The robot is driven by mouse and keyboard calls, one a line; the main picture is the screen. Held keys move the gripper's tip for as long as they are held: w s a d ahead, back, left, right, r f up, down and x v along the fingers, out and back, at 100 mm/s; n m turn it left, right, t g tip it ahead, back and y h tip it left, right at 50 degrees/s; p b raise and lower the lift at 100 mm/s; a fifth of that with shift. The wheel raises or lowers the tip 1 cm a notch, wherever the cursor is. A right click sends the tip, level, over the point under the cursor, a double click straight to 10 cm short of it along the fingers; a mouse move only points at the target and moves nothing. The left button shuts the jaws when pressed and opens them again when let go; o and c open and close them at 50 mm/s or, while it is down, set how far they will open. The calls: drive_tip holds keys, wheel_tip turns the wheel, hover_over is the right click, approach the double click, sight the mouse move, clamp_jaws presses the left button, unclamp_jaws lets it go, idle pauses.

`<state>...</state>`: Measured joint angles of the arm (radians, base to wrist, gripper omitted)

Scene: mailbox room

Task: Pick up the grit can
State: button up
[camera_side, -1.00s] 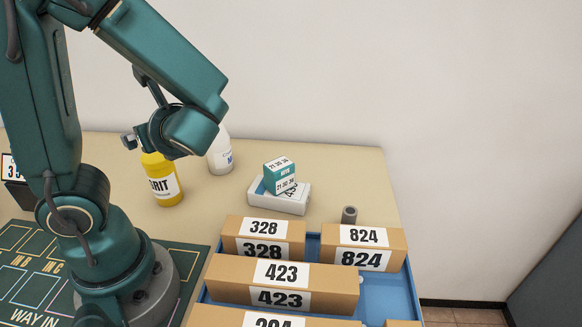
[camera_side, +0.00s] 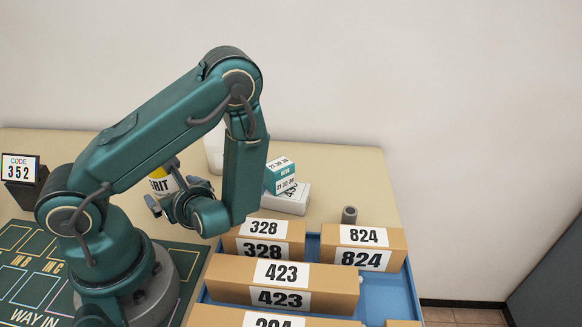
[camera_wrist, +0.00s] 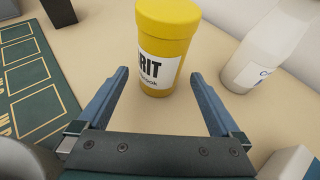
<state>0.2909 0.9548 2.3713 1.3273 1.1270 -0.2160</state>
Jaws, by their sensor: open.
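The yellow grit can (camera_wrist: 165,50) stands upright on the table, with a white label reading "RIT" in the wrist view. In the side view the grit can (camera_side: 161,184) is partly hidden behind my arm and gripper. My gripper (camera_wrist: 164,85) is open, and its two fingers point toward the can, one on each side of its lower part. The can looks just beyond or between the fingertips; I cannot tell which. In the side view my gripper (camera_side: 172,194) is low, in front of the can.
A white bottle (camera_wrist: 266,50) stands right of the can. A teal dice-like box (camera_side: 280,175) sits on a white box (camera_side: 288,199). Cartons such as 328 (camera_side: 263,241) and 423 (camera_side: 283,287) fill a blue tray (camera_side: 372,293). A code sign (camera_side: 20,168) stands at left.

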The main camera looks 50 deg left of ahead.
sight(167, 187)
drive_tip(key=shift+x, duration=2.25)
clamp_jaws()
